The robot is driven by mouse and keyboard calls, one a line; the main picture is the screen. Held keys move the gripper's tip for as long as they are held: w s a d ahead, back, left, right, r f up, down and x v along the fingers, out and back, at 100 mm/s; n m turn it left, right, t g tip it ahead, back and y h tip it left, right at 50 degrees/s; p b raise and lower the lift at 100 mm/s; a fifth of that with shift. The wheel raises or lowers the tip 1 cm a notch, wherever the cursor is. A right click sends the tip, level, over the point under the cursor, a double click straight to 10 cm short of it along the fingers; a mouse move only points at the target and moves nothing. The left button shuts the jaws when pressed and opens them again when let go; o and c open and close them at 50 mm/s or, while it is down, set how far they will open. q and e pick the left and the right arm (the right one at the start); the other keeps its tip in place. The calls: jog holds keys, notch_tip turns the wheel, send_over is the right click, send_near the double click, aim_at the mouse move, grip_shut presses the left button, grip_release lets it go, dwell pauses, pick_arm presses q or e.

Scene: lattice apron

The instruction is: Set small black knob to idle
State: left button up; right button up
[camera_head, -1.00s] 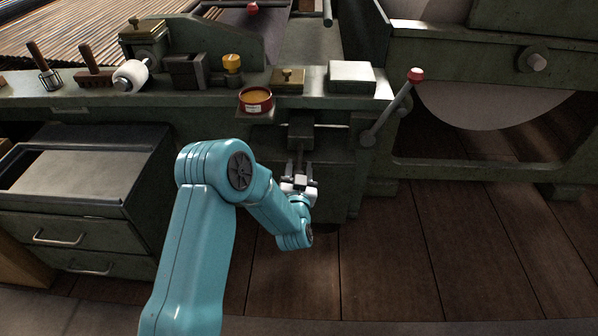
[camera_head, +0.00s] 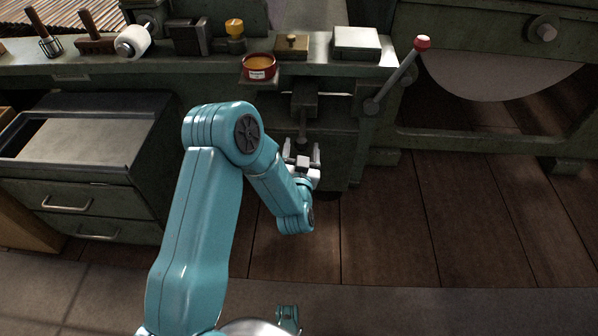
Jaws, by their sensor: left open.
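I cannot make out a small black knob for certain in the head view. My left gripper (camera_head: 302,150) is open, its two fingers apart and pointing up and away toward the green machine front. Nothing shows between the fingers. Just beyond them, a dark rod hangs below a dark grey block (camera_head: 305,97) on the machine front. The gripper and arm cover part of that front, so something small there may be hidden. My right gripper is not in view.
A long lever with a red ball (camera_head: 422,42) stands right of the block. A red tin (camera_head: 258,66), a brass-knobbed box (camera_head: 291,46) and a pale box (camera_head: 357,42) stand on the bench ledge. A drawer cabinet (camera_head: 85,170) is at left. Wooden floor (camera_head: 400,240) lies open at right.

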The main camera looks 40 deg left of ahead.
pick_arm(q)
jog(key=v, duration=1.1)
jog(key=shift+s+d+b, duration=0.25)
jog(key=shift+s+b, duration=0.1)
